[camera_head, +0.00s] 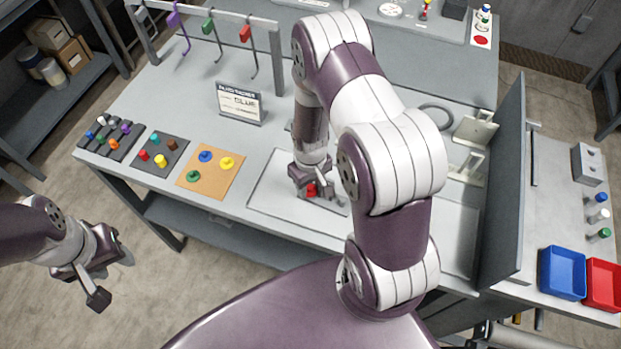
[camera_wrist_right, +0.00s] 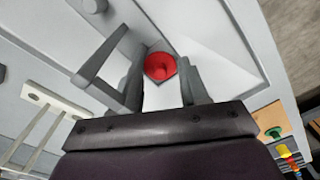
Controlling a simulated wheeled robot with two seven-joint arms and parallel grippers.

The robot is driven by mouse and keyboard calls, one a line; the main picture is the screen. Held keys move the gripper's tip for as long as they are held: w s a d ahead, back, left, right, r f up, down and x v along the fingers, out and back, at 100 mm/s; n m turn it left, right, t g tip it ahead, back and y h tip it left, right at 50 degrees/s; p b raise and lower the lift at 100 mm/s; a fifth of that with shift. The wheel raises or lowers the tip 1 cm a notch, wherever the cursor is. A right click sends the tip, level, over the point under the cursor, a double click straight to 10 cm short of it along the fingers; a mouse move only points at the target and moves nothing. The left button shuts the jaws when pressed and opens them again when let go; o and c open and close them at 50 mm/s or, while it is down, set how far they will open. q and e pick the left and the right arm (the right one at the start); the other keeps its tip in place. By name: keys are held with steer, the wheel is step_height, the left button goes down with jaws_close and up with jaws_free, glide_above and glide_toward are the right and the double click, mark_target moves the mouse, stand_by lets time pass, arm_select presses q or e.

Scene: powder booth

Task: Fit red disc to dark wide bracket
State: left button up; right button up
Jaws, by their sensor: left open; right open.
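The red disc (camera_head: 311,190) is at the tips of my right gripper (camera_head: 304,184), over a pale rectangular panel (camera_head: 268,190). In the right wrist view the red disc (camera_wrist_right: 159,66), with a raised round middle, shows between the two open fingers; contact with them cannot be told. A grey angled bar (camera_wrist_right: 100,62) stands left of the fingers there; I cannot tell whether it is the dark wide bracket. No dark wide bracket is clear in the head view, where my right arm hides part of the bench. My left gripper (camera_head: 103,272) is open and empty, off the bench's front left.
Two pale brackets (camera_head: 475,128) (camera_head: 466,170) stand beside an upright grey panel (camera_head: 503,185). An orange mat (camera_head: 211,183) and a grey mat (camera_head: 160,170) hold coloured parts. A sign (camera_head: 240,102) stands behind. Blue (camera_head: 562,273) and red (camera_head: 603,285) bins are far right.

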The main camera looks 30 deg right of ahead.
steer(key=shift+s+a, duration=0.1)
steer(key=shift+s, duration=0.15)
step_height(320, 180, up, 13)
steer(key=b, duration=0.1)
steer(key=shift+w+f+b, duration=0.15)
steer(key=shift+w+b, duration=0.05)
steer(key=shift+b, duration=0.1)
